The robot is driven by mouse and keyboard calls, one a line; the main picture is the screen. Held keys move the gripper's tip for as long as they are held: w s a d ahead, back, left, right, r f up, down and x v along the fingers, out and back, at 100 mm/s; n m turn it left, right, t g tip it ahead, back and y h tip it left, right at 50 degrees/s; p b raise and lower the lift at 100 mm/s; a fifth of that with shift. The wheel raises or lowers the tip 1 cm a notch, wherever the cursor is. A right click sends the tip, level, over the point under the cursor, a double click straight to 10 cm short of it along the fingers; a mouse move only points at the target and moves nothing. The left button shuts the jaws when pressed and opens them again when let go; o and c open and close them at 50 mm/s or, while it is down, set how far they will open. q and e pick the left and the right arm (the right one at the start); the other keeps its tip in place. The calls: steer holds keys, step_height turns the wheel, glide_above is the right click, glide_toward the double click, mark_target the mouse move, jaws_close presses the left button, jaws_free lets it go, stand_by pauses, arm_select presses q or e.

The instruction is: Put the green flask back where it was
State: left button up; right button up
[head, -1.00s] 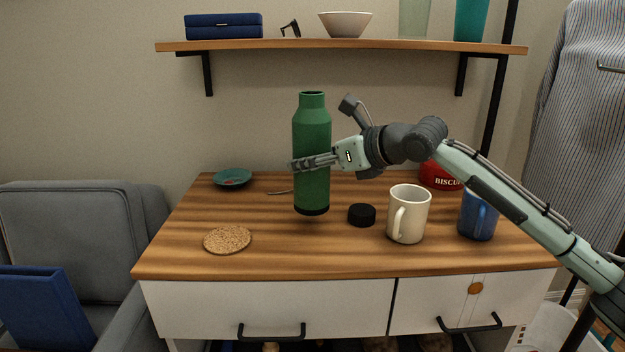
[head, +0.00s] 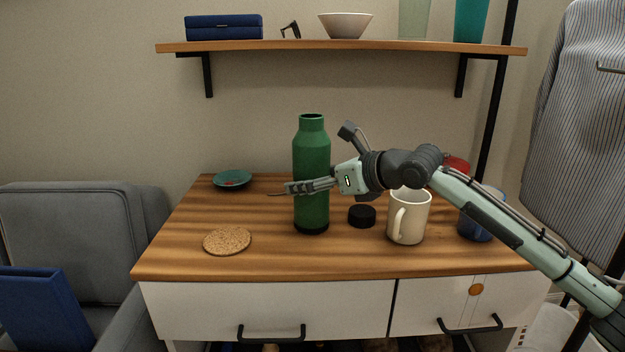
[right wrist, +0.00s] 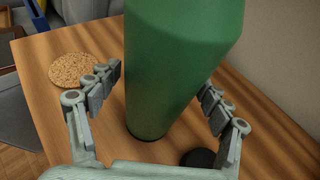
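The green flask (head: 312,160) stands upright on the desk, left of the black lid (head: 362,216) and right of the round cork coaster (head: 227,241). Its base appears to rest on the wood. My right gripper (head: 310,187) is around the flask's middle, one finger on each side. In the right wrist view the flask (right wrist: 175,60) is between the fingers, with wood showing in narrow gaps beside them, so the gripper looks open. The coaster (right wrist: 72,68) and lid (right wrist: 200,158) also show there. My left gripper is not in view.
A cream mug (head: 408,222), a blue mug (head: 474,228) and a partly hidden red tin (head: 456,163) are at the right. A teal dish (head: 232,179) is at the back left. A shelf (head: 340,47) overhangs the desk. The front middle is clear.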

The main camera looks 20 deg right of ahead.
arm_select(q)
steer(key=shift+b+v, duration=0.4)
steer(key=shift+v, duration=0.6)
arm_select(e)
steer(key=v, duration=1.2)
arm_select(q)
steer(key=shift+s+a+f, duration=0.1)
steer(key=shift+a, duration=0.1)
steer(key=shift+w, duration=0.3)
